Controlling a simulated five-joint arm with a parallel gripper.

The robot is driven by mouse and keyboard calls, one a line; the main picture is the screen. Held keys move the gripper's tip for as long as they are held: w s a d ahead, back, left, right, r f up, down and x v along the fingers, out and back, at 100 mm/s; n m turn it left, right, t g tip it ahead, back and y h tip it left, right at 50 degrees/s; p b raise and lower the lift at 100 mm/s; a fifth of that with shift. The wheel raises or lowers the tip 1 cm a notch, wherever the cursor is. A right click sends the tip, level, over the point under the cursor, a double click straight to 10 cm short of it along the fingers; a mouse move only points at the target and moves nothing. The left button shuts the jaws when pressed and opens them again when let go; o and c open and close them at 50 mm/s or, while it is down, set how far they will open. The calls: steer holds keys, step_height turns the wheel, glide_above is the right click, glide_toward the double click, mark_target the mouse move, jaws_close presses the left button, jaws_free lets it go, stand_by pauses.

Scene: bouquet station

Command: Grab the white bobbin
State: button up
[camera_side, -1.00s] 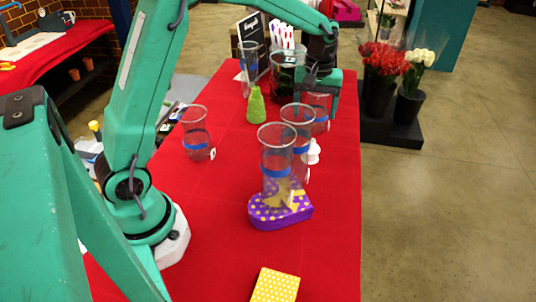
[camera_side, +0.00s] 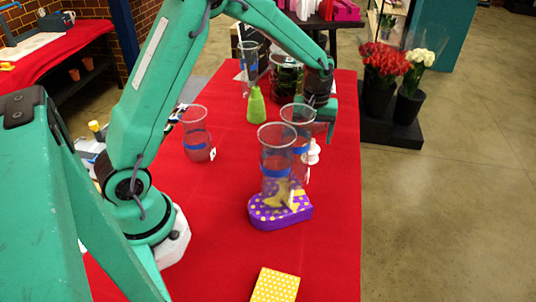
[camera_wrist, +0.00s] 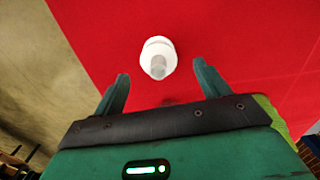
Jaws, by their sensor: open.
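The white bobbin (camera_side: 313,153) stands on the red table, partly hidden behind a clear glass vase with a blue band (camera_side: 299,150) in the side view. In the wrist view the bobbin (camera_wrist: 158,57) is seen from above, with a white flange and a greyish centre. It lies ahead of and between the fingertips of my gripper (camera_wrist: 160,80), with red cloth around it. My gripper also shows in the side view (camera_side: 318,132), just above and behind the bobbin. Its fingers are apart with nothing between them.
Another vase (camera_side: 197,135) is at left, a green bottle (camera_side: 256,105) and a dark-filled vase (camera_side: 286,78) farther back. A yellow dotted box (camera_side: 275,286) lies in front. The table's right edge is close to the bobbin.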

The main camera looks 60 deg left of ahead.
mark_target(311, 149)
steer(key=shift+f, duration=2.6)
steer(key=c, duration=1.1)
